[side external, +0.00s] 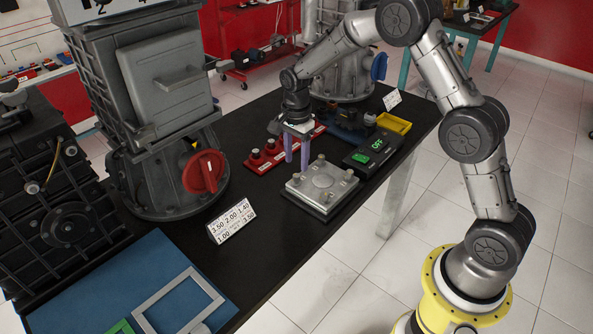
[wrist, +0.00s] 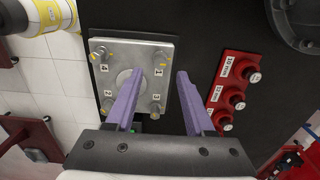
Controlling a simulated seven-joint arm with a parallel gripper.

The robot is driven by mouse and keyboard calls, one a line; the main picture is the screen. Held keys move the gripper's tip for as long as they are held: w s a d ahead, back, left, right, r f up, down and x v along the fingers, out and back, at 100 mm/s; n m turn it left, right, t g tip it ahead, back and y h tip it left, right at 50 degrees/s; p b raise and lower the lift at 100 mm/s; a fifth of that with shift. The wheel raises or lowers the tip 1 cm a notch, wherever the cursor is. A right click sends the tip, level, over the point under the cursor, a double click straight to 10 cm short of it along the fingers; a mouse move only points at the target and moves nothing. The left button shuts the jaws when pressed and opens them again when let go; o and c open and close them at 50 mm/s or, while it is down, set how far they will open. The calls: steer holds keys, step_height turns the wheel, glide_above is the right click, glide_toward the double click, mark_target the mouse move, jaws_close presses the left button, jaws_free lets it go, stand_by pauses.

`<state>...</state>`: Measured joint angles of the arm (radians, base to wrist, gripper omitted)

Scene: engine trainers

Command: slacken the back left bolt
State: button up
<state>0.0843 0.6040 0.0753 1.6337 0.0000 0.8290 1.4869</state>
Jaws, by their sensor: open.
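A square silver plate (side external: 322,186) with a round raised centre and a bolt near each corner lies on the black bench. In the wrist view the plate (wrist: 117,52) carries number labels 1 to 4 beside its corners. Bolts show near label 4 (wrist: 101,53) and label 2 (wrist: 106,107). I cannot tell for certain which corner is the back left. My gripper (side external: 297,168) is open and empty, its purple fingers pointing down at the plate's far side in the side view. In the wrist view the fingers (wrist: 160,74) straddle the plate's right edge; the left finger hides part of the plate.
A red rack (side external: 265,160) of dark sockets with size labels stands close beside the plate. A black box (side external: 371,152) with a green button and an OFF display is on the other side. A yellow tray (side external: 394,123) and a number card (side external: 231,220) are on the bench.

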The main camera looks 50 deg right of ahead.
mark_target(296, 175)
steer(key=shift+f, duration=2.4)
jaws_close()
